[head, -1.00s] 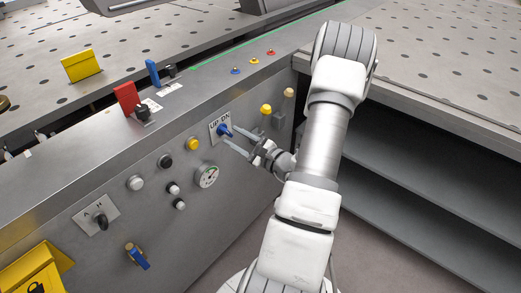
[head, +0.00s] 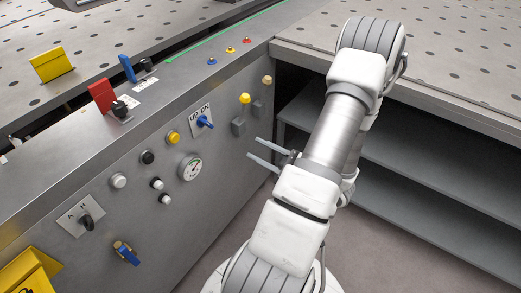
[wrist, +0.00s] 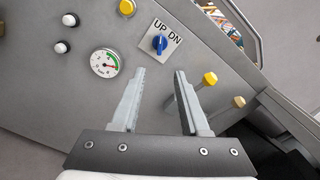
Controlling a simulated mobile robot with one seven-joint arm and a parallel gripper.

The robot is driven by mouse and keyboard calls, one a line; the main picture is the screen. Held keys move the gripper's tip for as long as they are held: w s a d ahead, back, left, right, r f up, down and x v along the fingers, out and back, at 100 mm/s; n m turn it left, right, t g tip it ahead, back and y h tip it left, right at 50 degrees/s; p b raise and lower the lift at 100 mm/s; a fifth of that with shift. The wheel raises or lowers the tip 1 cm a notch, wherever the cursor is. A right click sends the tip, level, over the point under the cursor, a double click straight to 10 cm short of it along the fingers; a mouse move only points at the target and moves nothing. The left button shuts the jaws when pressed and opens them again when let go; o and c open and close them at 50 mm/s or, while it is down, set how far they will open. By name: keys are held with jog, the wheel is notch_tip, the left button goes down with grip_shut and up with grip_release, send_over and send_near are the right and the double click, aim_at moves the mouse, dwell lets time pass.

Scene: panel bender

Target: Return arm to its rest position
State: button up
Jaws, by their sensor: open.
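My gripper (head: 256,149) is open and empty, held in free air in front of the machine's control panel, partly hidden behind my arm in the head view. Its two fingers point at the panel in the wrist view (wrist: 158,76), with a clear gap between them. The blue UP/DN switch (head: 205,121) is on the panel to the upper left of the fingertips, apart from them. In the wrist view the switch (wrist: 160,43) lies just beyond the fingers. My arm reaches up and bends over beside the panel.
The panel carries a gauge (head: 191,168), a yellow knob (head: 245,98), a black selector (head: 86,222) and a blue-handled valve (head: 127,253). Red (head: 102,95) and blue levers stand on the top ledge. Grey shelves (head: 430,190) stand close at right. Floor shows between panel and shelves.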

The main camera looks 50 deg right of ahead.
dwell(0.4)
jog(key=w+a+r+n+g+y+p, duration=0.1)
jog(key=w+a+r+n+g+y, duration=0.1)
jog(key=a+r+n+g+y, duration=0.3)
jog(key=w+a+r+n+g+y, duration=0.1)
jog(key=a+r+n+y, duration=0.15)
jog(key=a, duration=0.45)
jog(key=w+a+r+n+g+y+p, duration=0.1)
jog(key=w+a+r+n+g+y, duration=0.1)
jog(key=a+n+g+y, duration=0.3)
jog(key=s+a+r+n+g+h+p, duration=0.1)
jog(key=s+a+r+n+g+h, duration=0.25)
jog(key=a+n, duration=0.2)
jog(key=s+a+r+n+g+h+p, duration=0.1)
jog(key=s+a+r+n+g+h, duration=0.3)
jog(key=a, duration=0.3)
notch_tip(320, 180, up, 16)
jog(key=w+d+n+t+h+p, duration=0.1)
jog(key=n+t+h+p, duration=0.5)
jog(key=n+p, duration=0.1)
jog(key=shift+d+r+h+p, duration=0.2)
jog(key=shift+r+h+p, duration=0.1)
jog(key=shift+p, duration=0.5)
